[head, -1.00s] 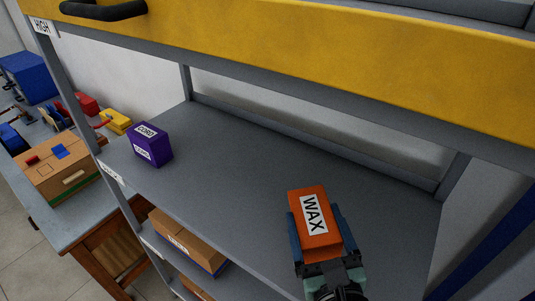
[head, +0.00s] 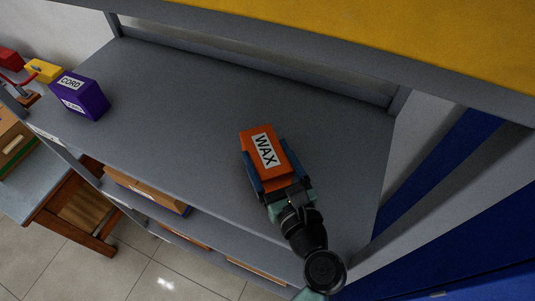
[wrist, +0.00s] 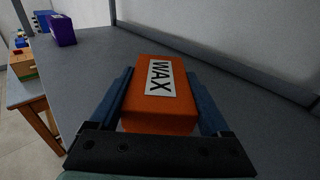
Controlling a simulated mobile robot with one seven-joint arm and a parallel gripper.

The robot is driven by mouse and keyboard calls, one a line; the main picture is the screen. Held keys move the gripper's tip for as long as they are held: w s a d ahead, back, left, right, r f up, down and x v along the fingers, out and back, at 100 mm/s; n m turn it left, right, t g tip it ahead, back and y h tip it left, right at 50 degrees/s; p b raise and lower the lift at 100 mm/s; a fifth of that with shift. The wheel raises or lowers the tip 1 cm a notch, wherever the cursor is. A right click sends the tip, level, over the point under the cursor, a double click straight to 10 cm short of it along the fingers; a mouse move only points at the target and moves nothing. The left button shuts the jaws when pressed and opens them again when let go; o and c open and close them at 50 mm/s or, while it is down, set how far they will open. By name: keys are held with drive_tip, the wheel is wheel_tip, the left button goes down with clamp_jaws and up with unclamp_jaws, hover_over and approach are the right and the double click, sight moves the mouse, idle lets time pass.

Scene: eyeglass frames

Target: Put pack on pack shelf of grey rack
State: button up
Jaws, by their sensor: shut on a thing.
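An orange pack labelled WAX (head: 259,145) is between the blue fingers of my gripper (head: 268,172), which is shut on it. In the wrist view the pack (wrist: 160,110) fills the space between the two fingers (wrist: 163,105). The pack is over the right part of a grey shelf (head: 200,110) of the grey rack. I cannot tell whether its underside touches the shelf. A purple pack labelled CORD (head: 80,95) stands at the left end of the same shelf, and also shows in the wrist view (wrist: 62,30).
A yellow-fronted level (head: 400,40) lies above the shelf. Lower shelves hold cardboard boxes (head: 145,188). Rack posts stand at the corners. A wooden table (head: 75,215) is at the left and a blue surface (head: 460,230) at the right. The middle of the shelf is clear.

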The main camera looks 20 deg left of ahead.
drive_tip(key=shift+f, duration=0.2)
drive_tip(key=o, duration=1.4)
drive_tip(key=shift+f, duration=0.1)
drive_tip(key=shift+s+d, duration=0.2)
drive_tip(key=shift+d, duration=0.05)
drive_tip(key=b+v, duration=0.3)
drive_tip(key=v, duration=0.7)
drive_tip(key=shift+s+d, duration=0.45)
drive_tip(key=shift+s, duration=0.05)
